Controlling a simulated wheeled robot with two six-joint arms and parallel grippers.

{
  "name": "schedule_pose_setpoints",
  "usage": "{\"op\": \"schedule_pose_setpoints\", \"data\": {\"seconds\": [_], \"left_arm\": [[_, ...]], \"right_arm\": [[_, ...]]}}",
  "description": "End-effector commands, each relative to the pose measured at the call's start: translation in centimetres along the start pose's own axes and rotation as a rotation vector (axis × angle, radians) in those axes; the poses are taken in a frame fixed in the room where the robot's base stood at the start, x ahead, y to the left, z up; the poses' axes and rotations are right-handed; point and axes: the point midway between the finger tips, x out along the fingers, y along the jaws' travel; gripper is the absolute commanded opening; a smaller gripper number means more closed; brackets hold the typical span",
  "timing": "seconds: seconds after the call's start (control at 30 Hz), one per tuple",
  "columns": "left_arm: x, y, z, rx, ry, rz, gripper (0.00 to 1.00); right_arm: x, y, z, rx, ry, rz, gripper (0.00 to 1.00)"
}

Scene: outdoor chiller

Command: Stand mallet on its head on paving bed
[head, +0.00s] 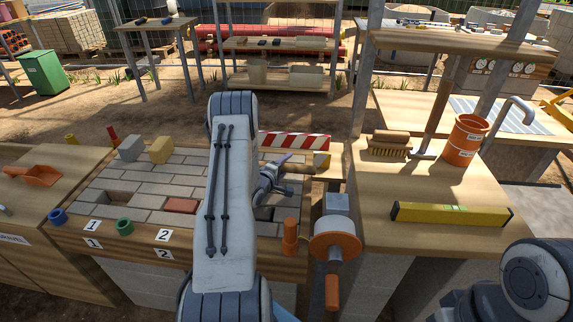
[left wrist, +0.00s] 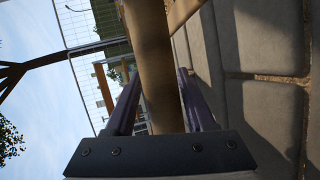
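The paving bed (head: 140,185) of grey bricks fills the left-centre bench in the head view. My left gripper (head: 283,163) is low over the bed's right part. In the left wrist view its two purple fingers (left wrist: 160,85) lie on both sides of a brown wooden handle (left wrist: 150,50), which fills the gap at the tips. I take it for the mallet's handle. The mallet's head cannot be made out; my left arm covers part of the bed. The grey bricks stand close on the right in the wrist view. My right gripper is out of view; only part of that arm shows.
A grey block (head: 131,148) and a yellow block (head: 161,150) stand at the bed's back left. A red-white barrier (head: 290,140) is behind the bed. An orange peg (head: 290,236) is at its front right. The right bench holds a yellow level (head: 450,214) and orange bucket (head: 465,140).

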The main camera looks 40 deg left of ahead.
Motion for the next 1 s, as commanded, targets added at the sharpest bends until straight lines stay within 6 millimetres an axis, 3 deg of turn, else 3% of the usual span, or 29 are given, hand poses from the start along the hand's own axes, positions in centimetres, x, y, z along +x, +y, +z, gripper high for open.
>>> {"op": "schedule_pose_setpoints", "data": {"seconds": [0.27,0.37,0.8,1.0], "left_arm": [[-0.1,0.3,0.0,0.000,0.000,0.001,0.54],[-0.9,0.2,0.0,-0.001,0.001,-0.001,0.54],[-9.7,0.2,-0.1,-0.003,0.004,-0.001,0.54],[-11.8,0.2,-0.1,-0.001,0.001,0.000,0.54]], "right_arm": [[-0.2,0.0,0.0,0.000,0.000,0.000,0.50],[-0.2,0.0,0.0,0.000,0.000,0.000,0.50],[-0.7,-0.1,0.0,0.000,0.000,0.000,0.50],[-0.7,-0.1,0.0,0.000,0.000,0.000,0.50]]}}
